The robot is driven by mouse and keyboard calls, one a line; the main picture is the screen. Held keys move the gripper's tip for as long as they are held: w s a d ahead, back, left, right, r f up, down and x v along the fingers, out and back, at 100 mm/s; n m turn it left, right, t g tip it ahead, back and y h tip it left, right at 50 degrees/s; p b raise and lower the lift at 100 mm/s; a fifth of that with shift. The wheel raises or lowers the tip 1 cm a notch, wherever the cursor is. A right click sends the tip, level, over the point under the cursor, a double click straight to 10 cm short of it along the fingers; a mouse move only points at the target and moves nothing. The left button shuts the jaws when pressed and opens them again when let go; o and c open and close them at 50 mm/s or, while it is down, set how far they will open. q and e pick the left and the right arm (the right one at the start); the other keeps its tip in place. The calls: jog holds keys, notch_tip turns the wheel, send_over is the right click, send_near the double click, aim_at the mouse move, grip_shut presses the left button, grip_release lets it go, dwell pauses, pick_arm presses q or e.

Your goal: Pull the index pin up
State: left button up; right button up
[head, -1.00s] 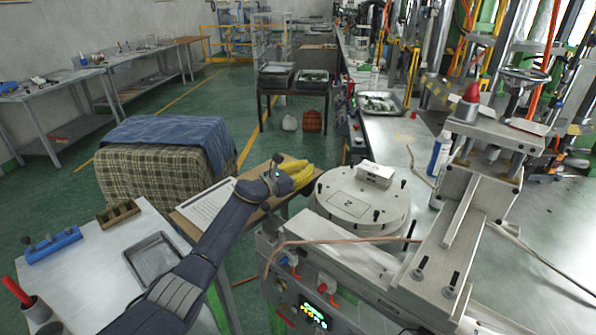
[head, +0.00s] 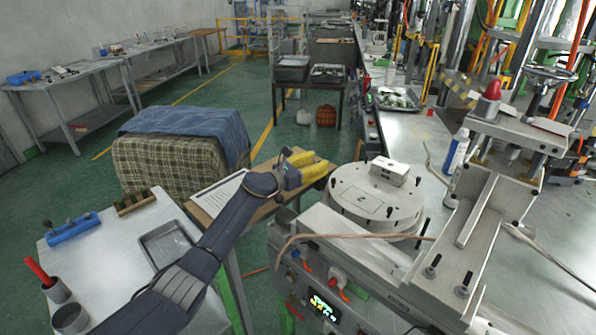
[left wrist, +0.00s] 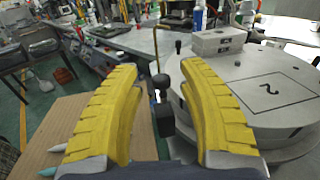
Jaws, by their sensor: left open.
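My left gripper (head: 318,168) has yellow ribbed fingers and is open, just left of the round grey disc (head: 375,207) marked 2. A black block (left wrist: 165,120) shows below the knob. The fingers look apart from the pin. In the head view I cannot make out this pin; the gripper may hide it. My right gripper is not in view.
A brown cable (head: 340,236) crosses the bench front. A metal tray (head: 166,243) sits on the side table.

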pick_arm(q)
jog(key=v, duration=1)
jog(key=shift+a, duration=0.1)
